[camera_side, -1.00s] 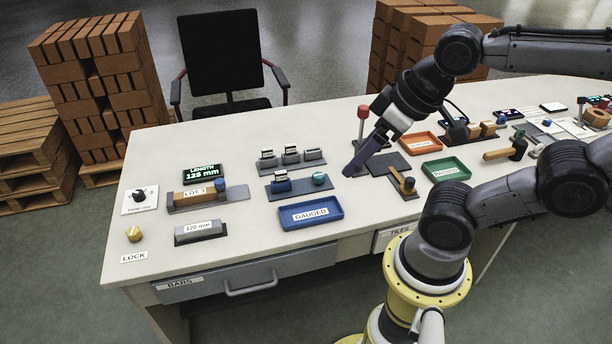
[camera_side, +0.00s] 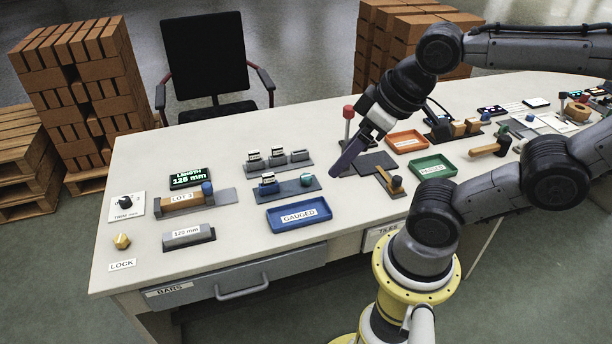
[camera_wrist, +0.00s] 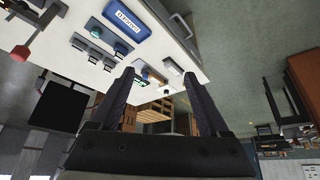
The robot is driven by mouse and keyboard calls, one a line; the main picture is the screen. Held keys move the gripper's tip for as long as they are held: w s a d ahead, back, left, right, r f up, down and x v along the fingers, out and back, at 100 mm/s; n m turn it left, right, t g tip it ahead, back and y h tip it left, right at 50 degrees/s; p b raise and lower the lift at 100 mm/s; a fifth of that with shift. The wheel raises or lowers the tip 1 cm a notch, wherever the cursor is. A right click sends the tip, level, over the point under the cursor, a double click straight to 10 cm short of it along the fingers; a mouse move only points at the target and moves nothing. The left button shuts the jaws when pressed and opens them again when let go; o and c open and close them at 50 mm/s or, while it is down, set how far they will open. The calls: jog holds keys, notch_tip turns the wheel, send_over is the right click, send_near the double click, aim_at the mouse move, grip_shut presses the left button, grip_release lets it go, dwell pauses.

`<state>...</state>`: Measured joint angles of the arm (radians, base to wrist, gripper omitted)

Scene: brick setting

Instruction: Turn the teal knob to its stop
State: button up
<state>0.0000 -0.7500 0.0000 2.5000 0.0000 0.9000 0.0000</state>
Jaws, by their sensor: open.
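The teal knob (camera_side: 306,180) stands upright at the right end of a dark blue-grey block (camera_side: 287,191), behind the blue GAUGED tray. It also shows at the upper left in the wrist view (camera_wrist: 97,31). My gripper (camera_side: 340,171) is above the table to the right of the knob, apart from it. Its two dark purple fingers point down and to the left. In the wrist view my gripper (camera_wrist: 159,76) has its fingers spread with nothing between them. The knob lies outside that gap. The knob's pointer mark is too small to read.
The blue tray (camera_side: 271,220) is in front of the knob. Small labelled blocks on a grey rack (camera_side: 278,164) stand behind it. A red-topped lever (camera_side: 348,112) rises close behind my gripper. An orange tray (camera_side: 388,147) and green tray (camera_side: 415,169) lie to the right.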

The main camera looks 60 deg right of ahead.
jog(key=shift+c, duration=0.2)
jog(key=w+d+r+n, duration=0.2)
jog(key=w+r+n, duration=0.2)
jog(key=w+n, duration=0.3)
jog(key=m+g, duration=0.1)
jog(key=g, duration=0.5)
send_over(306, 176)
notch_tip(306, 176, down, 21)
notch_tip(306, 176, down, 13)
jog(key=shift+r, duration=0.1)
